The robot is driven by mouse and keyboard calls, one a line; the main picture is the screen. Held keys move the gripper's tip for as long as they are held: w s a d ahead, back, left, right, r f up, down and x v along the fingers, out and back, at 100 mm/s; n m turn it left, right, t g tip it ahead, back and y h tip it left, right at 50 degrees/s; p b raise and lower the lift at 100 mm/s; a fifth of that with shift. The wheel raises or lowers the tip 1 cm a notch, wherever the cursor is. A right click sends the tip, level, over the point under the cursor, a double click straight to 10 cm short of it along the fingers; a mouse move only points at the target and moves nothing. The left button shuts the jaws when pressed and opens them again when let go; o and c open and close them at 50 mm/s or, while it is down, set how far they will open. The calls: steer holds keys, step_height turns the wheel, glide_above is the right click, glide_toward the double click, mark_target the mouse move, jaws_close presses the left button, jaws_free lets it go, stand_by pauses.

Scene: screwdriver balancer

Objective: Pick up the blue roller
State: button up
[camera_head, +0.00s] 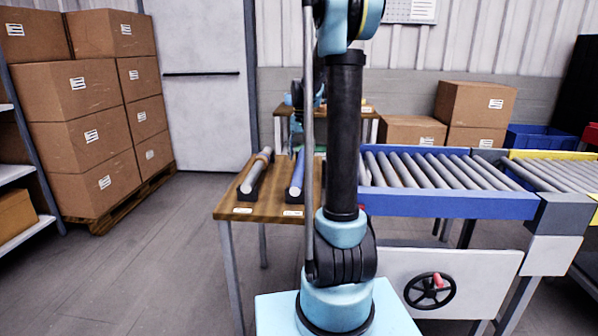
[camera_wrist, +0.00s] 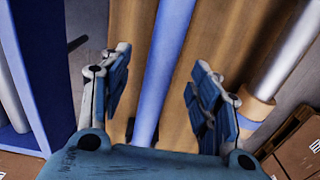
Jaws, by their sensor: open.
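The blue roller (camera_head: 297,176) lies lengthwise on the wooden table (camera_head: 236,205) in the head view, partly hidden by my arm. In the wrist view the blue roller (camera_wrist: 163,60) runs between the two fingers of my gripper (camera_wrist: 160,78). The fingers are open, one on each side of it, with a visible gap to each. The roller's near end is hidden behind the gripper body. How far the fingertips are above the table is hard to tell.
A grey roller with tan ends (camera_head: 256,172) lies left of the blue one; it shows at the right in the wrist view (camera_wrist: 288,55). A blue-framed conveyor (camera_head: 450,207) stands right of the table. Stacked boxes (camera_head: 95,120) stand at the left. The floor before them is clear.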

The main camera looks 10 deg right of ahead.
mark_target(300, 164)
steer(key=shift+a+f, duration=0.15)
steer(key=shift+f, duration=1.1)
steer(key=shift+a+f, duration=0.1)
steer(key=shift+f, duration=1.1)
jaws_close()
